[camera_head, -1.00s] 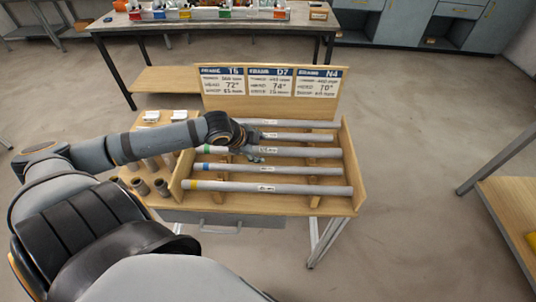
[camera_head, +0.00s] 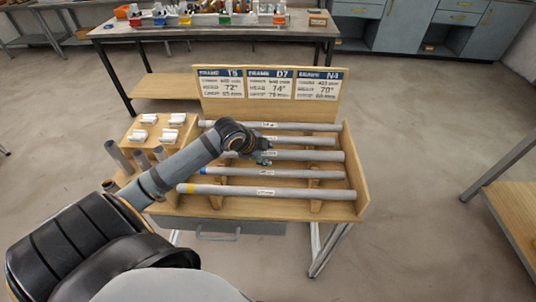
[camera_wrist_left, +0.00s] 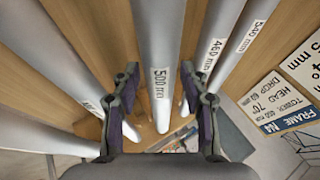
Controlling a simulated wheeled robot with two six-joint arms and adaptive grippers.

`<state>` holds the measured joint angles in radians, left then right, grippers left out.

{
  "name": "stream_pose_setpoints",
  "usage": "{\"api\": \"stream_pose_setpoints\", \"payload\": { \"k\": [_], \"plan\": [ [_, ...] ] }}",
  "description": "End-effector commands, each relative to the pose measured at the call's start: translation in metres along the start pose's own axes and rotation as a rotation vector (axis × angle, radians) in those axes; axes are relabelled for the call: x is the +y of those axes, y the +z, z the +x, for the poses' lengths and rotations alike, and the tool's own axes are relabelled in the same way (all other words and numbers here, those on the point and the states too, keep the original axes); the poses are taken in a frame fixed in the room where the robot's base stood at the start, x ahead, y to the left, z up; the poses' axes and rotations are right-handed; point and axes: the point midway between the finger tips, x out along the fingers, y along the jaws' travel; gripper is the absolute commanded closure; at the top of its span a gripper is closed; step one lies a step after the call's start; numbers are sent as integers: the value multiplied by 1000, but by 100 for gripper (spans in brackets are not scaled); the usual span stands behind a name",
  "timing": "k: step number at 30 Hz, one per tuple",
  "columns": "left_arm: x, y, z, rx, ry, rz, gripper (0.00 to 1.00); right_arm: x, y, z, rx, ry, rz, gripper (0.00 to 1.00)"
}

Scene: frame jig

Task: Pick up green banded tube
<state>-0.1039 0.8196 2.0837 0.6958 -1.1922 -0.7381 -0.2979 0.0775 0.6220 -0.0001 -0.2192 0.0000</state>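Several grey tubes lie across the wooden rack (camera_head: 362,192). The third tube from the back (camera_head: 312,156) is the one that showed a green band earlier. My left arm now hides its band. My left gripper (camera_head: 263,158) is at this tube's middle. In the left wrist view, my left gripper (camera_wrist_left: 158,78) is open, with one finger on each side of a tube labelled 500 mm (camera_wrist_left: 163,38). I see no clear grip on it. No green band shows in the wrist view. My right gripper is out of view.
Neighbouring tubes lie close by: two behind, a blue-banded tube (camera_head: 270,173) and a yellow-banded tube (camera_head: 285,191) in front. A sign board (camera_head: 270,108) stands at the rack's back. Upright tubes and white pieces (camera_head: 150,118) sit at left.

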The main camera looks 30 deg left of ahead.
Motion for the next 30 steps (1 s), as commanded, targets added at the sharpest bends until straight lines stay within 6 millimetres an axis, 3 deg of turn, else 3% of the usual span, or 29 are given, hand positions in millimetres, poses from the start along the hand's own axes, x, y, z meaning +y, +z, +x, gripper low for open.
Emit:
{"api": "stream_pose_setpoints", "payload": {
  "k": [1, 9, 23, 26, 30],
  "plan": [
    [0, 0, 0, 0, 0, 0, 67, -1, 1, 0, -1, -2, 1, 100],
    [0, 0, 0, 0, 0, 0, 100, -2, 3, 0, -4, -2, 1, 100],
    [-4, -3, -6, 3, -2, 2, 100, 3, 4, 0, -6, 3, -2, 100],
    [-12, -8, -18, 2, -6, 6, 100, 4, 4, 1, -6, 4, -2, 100],
    [-13, -23, -51, -2, -3, 13, 100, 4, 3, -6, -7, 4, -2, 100]
  ]
}}
